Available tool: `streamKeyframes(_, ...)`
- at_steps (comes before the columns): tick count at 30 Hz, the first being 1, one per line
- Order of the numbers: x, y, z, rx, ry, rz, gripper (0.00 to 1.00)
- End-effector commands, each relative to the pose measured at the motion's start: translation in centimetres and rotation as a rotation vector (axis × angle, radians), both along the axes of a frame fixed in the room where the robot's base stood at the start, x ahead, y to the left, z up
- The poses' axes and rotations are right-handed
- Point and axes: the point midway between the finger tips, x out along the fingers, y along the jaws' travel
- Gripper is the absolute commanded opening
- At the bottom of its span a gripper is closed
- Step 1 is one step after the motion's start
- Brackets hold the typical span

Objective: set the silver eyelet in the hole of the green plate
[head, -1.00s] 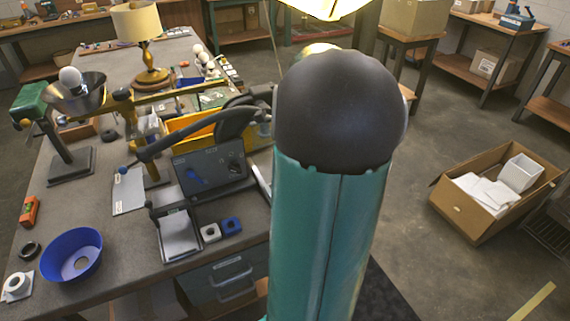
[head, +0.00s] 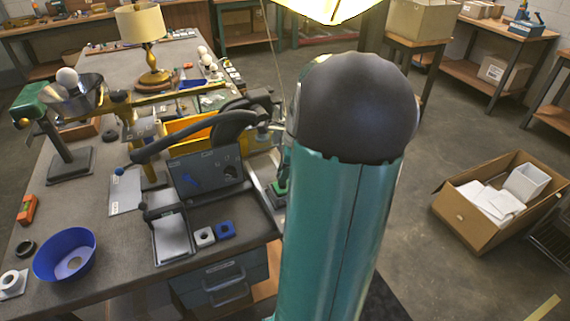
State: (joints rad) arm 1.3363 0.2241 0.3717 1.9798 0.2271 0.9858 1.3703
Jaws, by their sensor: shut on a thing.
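A small green patch (head: 281,188) shows at the right side of the bench, just left of my large teal arm link. It may be the green plate, but too little shows to be sure, and I cannot make out a hole. I cannot make out the silver eyelet. My gripper is not visible; my arm link and its dark joint cover that part of the view.
A cardboard box (head: 465,212) sits on the floor at right.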

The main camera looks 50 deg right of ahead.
Motion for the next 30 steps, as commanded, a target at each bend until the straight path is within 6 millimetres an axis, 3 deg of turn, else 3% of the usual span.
streamKeyframes(7, -0.17, -0.20, -1.31, 0.001, 0.001, -0.002, 0.08)
streamKeyframes(30, -0.20, -0.41, -1.33, 0.001, 0.000, -0.002, 0.08)
